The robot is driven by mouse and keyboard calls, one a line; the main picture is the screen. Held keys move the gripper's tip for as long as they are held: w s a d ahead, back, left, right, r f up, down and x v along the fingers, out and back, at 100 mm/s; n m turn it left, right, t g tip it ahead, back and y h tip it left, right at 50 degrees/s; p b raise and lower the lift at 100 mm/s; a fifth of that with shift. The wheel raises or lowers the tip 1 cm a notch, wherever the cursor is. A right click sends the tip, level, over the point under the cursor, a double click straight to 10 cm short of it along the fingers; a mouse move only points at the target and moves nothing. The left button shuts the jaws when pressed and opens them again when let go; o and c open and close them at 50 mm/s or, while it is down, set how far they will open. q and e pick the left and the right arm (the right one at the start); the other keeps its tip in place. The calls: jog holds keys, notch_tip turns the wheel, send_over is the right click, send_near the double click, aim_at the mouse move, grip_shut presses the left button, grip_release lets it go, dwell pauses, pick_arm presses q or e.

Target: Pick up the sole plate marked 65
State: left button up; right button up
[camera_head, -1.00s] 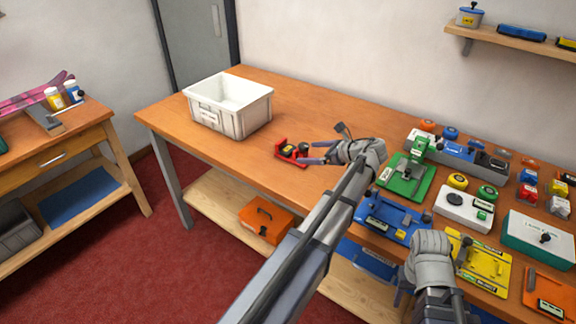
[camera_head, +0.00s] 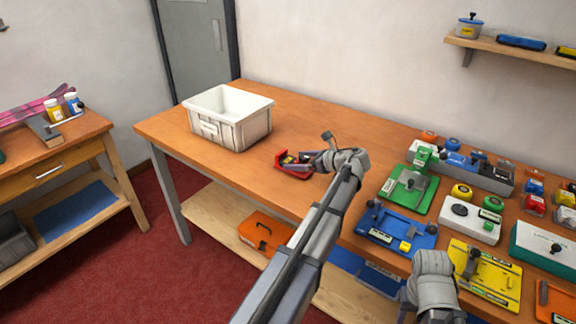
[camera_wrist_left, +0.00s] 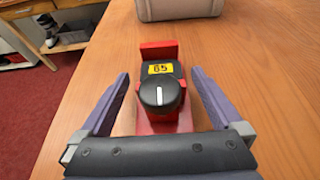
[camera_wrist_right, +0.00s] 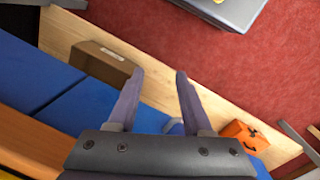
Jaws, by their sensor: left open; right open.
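The sole plate marked 65 (camera_head: 285,170) is a red plate on the bench, carrying a black block with a round knob. In the left wrist view the red plate (camera_wrist_left: 158,48) runs away from me, and its yellow label (camera_wrist_left: 160,68) reads 65, upside down. My left gripper (camera_wrist_left: 158,76) is open, with one finger on each side of the plate and gaps between. In the head view this gripper (camera_head: 303,162) partly covers the plate. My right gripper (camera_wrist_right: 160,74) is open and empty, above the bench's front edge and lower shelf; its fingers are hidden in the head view.
A white bin (camera_head: 232,138) stands beyond the plate to the left. Green (camera_head: 408,196), blue (camera_head: 397,232) and yellow (camera_head: 484,272) plates lie to the right, with several small parts behind. An orange case (camera_head: 262,232) sits on the lower shelf. Bench around the red plate is clear.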

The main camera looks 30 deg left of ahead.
aim_at(292, 162)
pick_arm(q)
jog(key=x, duration=0.3)
jog(key=shift+d+b, duration=0.1)
jog(key=shift+b, duration=0.2)
jog(key=c, duration=1.3)
pick_arm(e)
jog(key=shift+f, duration=0.6)
pick_arm(q)
jog(key=shift+r, duration=0.15)
pick_arm(e)
jog(key=shift+r, duration=0.2)
pick_arm(q)
notch_tip(292, 162, up, 18)
jog(key=p, duration=1.8)
pick_arm(e)
notch_tip(292, 162, up, 18)
jog(key=shift+f, duration=0.15)
